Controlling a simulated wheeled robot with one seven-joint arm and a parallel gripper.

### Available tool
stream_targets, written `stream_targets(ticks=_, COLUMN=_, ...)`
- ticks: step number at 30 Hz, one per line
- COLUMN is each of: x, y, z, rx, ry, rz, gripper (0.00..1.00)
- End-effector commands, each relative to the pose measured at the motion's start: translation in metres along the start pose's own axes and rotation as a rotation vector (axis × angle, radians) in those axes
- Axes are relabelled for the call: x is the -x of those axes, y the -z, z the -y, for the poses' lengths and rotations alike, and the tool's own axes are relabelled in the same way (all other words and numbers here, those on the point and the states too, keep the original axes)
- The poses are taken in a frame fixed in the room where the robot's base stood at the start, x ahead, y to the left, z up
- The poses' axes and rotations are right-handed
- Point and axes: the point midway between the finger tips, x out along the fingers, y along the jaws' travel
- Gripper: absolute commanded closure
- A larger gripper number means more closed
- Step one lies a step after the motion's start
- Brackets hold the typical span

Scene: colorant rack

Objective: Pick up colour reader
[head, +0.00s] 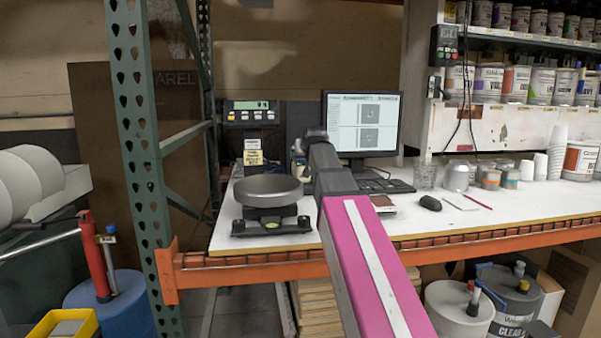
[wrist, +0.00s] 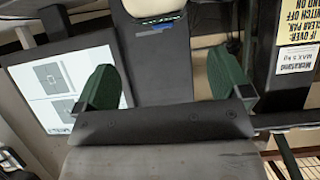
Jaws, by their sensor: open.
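A pale device with a greenish lower edge (wrist: 152,8), which looks like the colour reader, shows at the top of the wrist view. A dark upright part lies below it, and I cannot tell whether this is its body or a stand. My gripper (wrist: 163,62) is open, with one green finger on each side of that dark part. No contact shows, and the device's top is cut off. In the head view my gripper's dark wrist end (head: 316,140) is over the back of the bench, hiding its fingers and most of the device.
A monitor (head: 362,123) and keyboard (head: 385,186) stand right of my arm. A scale with a round pan (head: 268,190) and its display (head: 251,112) are to the left. A mouse (head: 430,203) and several cups are on the white bench (head: 470,222). A green rack post (head: 140,130) stands left.

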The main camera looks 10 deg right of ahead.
Motion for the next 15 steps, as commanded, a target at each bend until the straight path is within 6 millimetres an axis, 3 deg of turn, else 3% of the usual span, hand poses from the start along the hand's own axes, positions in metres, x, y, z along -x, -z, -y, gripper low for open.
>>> stream_targets(ticks=6, x=-0.034, y=0.001, z=0.000, rx=0.000, ry=0.000, rz=0.001, gripper=0.04)
stream_targets(ticks=15, x=-0.056, y=0.001, z=0.003, rx=0.000, ry=0.000, rz=0.000, gripper=0.04)
